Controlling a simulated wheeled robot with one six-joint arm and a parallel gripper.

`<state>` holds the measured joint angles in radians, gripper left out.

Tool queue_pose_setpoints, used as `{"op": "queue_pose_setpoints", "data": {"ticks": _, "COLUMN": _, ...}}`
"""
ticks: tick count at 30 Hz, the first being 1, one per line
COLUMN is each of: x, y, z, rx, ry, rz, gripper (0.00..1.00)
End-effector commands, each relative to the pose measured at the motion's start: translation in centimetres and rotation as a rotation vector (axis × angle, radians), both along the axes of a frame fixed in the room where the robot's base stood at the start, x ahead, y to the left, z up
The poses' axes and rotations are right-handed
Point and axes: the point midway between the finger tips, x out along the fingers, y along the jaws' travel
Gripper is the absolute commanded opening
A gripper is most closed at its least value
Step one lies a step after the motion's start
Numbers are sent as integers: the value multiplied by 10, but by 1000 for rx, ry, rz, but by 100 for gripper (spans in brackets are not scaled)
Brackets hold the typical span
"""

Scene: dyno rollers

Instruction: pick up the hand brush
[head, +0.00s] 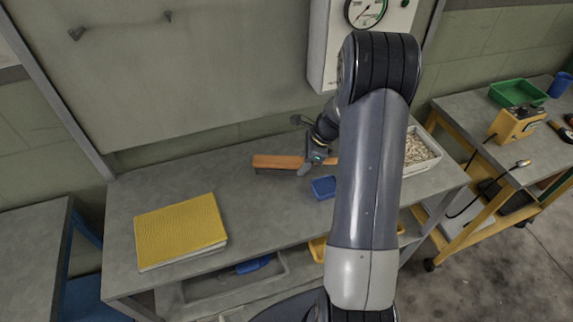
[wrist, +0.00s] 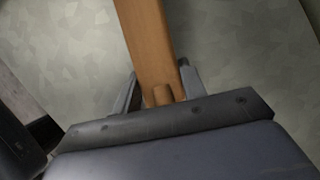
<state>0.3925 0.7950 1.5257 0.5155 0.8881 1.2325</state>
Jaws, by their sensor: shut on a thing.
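The hand brush (head: 277,162) has an orange-brown wooden body and lies lengthwise across the picture at the back of the grey workbench in the head view. My gripper (head: 312,165) is shut on it, with part of the brush showing on both sides of the fingers. In the wrist view the wooden brush (wrist: 150,45) runs up from between my gripper's two fingers (wrist: 158,92). Its bristles are hard to make out. I cannot tell whether the brush touches the bench or is slightly above it. My arm hides part of the bench to the right.
A yellow pad (head: 180,230) lies at the bench's left. A small blue tray (head: 324,187) sits just in front of my gripper. A light bin of pale pieces (head: 424,165) stands to the right. A gauge panel (head: 328,45) is on the wall behind. The bench's middle is clear.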

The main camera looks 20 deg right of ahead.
Motion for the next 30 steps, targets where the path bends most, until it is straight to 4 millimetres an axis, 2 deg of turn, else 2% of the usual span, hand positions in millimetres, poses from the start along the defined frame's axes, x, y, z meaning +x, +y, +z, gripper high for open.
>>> {"op": "queue_pose_setpoints", "data": {"ticks": 1, "x": 0, "y": 0, "z": 0, "rx": 0, "ry": -1, "rz": 0, "gripper": 12}}
{"op": "queue_pose_setpoints", "data": {"ticks": 2, "x": 0, "y": 0, "z": 0, "rx": 0, "ry": -1, "rz": 0, "gripper": 8}}
{"op": "queue_pose_setpoints", "data": {"ticks": 7, "x": 0, "y": 0, "z": 2, "rx": -1, "ry": -1, "rz": 1, "gripper": 8}}
{"op": "queue_pose_setpoints", "data": {"ticks": 10, "x": 1, "y": -1, "z": 9, "rx": -2, "ry": -4, "rz": 1, "gripper": 8}}
{"op": "queue_pose_setpoints", "data": {"ticks": 21, "x": 1, "y": 0, "z": 78, "rx": -2, "ry": -7, "rz": 0, "gripper": 8}}
{"op": "queue_pose_setpoints", "data": {"ticks": 25, "x": 1, "y": 0, "z": 93, "rx": -1, "ry": -3, "rz": 1, "gripper": 8}}
{"op": "queue_pose_setpoints", "data": {"ticks": 30, "x": 1, "y": 0, "z": 101, "rx": -1, "ry": -1, "rz": 1, "gripper": 8}}
